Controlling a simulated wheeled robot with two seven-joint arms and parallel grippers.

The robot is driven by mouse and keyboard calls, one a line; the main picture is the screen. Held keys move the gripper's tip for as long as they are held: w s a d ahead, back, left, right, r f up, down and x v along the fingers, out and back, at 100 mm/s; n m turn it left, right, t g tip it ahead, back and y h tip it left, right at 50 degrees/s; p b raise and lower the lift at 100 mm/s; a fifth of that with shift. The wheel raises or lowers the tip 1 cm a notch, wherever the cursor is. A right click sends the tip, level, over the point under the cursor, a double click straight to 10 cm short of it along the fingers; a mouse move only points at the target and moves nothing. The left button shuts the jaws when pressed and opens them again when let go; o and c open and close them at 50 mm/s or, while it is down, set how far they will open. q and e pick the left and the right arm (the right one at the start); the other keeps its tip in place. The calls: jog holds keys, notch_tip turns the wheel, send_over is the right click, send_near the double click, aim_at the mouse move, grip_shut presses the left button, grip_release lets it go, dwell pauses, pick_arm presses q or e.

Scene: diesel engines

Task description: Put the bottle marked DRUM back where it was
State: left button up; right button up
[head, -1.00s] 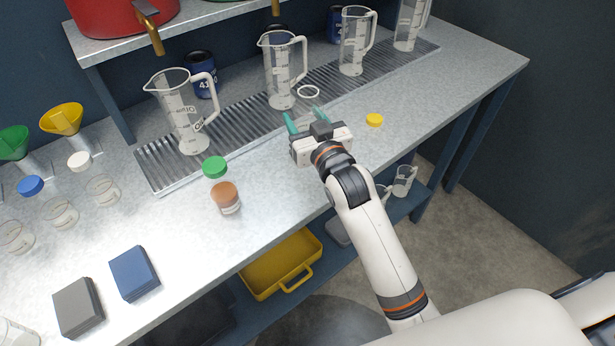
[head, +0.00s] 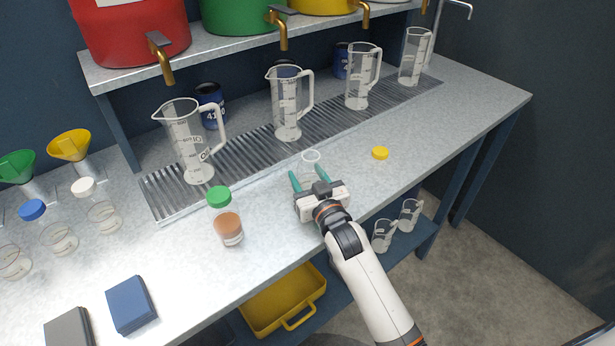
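My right gripper (head: 309,178) has teal fingers on either side of a clear open bottle (head: 311,157) over the bench, in front of the drip grate. The bottle's pale round rim shows just past the fingertips; its lower body is hidden by the gripper. I cannot tell whether its base touches the bench. A loose yellow cap (head: 380,153) lies to its right. A green-capped bottle (head: 229,228) with amber liquid stands to the left. No DRUM marking is readable on any bottle. My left gripper is not in view.
Clear jugs (head: 289,105) stand in a row on the drip grate (head: 240,158), below taps on coloured containers. Capped bottles (head: 60,240) and funnels are at the left. Blue (head: 131,303) and grey blocks lie at the front left.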

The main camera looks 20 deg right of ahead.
jog(key=o, duration=1.1)
jog(key=shift+f, duration=0.1)
jog(key=shift+c, duration=0.2)
jog(key=s, duration=0.8)
jog(key=s+d, duration=0.1)
jog(key=s, duration=0.3)
jog(key=shift+b, duration=0.35)
